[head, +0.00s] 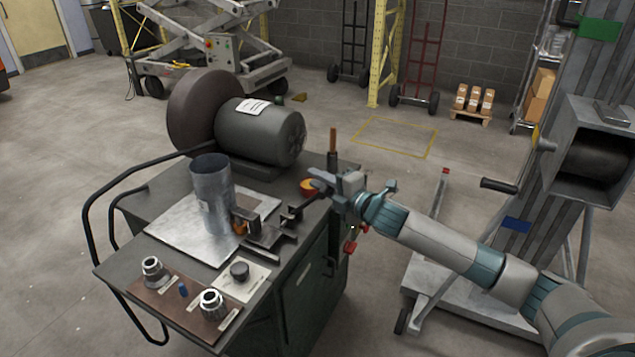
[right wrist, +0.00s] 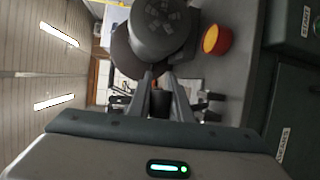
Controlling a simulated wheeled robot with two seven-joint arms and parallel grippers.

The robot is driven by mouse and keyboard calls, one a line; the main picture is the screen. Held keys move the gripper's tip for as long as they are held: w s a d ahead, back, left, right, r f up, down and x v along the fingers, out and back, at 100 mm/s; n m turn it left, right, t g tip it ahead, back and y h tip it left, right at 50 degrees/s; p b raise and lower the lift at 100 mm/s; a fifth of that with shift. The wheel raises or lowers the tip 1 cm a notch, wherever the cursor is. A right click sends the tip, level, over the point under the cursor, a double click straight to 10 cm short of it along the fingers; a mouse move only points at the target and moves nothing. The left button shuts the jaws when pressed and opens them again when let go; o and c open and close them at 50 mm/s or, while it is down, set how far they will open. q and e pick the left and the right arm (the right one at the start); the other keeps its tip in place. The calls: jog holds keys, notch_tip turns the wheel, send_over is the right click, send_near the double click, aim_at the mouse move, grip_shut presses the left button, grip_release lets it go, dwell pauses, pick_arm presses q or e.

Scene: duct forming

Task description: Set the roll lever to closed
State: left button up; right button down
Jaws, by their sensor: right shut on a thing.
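My right gripper (head: 322,180) is at the right edge of the machine bench, beside the red and yellow button. It is shut on a dark bar, which I take to be the roll lever. In the right wrist view a dark cylindrical piece (right wrist: 160,103) shows between the two fingers (right wrist: 163,88). An upright dark rod with a brown top (head: 333,143) stands just behind the gripper. The fingers hide part of the held piece, so its exact angle is unclear. My left gripper is not in view.
The red and yellow button (head: 308,187) is close to the fingers. A sheet-metal tube (head: 212,190) stands upright on the bench, with a grey motor (head: 262,132) behind it. A crank-handled grey lift (head: 500,186) stands to the right. Floor shows between bench and lift.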

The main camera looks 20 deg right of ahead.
jog(key=shift+f, duration=0.25)
jog(key=c, duration=1.6)
grip_release()
jog(key=shift+s, duration=0.1)
jog(key=shift+d+r, duration=0.1)
jog(key=shift+s, duration=0.1)
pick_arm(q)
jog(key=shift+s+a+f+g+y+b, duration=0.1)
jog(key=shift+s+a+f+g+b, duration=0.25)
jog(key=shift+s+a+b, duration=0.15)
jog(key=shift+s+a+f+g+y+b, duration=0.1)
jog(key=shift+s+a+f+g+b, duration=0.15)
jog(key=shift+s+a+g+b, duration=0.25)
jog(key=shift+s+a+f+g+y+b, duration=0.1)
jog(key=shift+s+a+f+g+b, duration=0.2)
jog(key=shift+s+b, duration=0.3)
pick_arm(e)
jog(key=shift+v, duration=8.6)
jog(key=shift+d, duration=0.15)
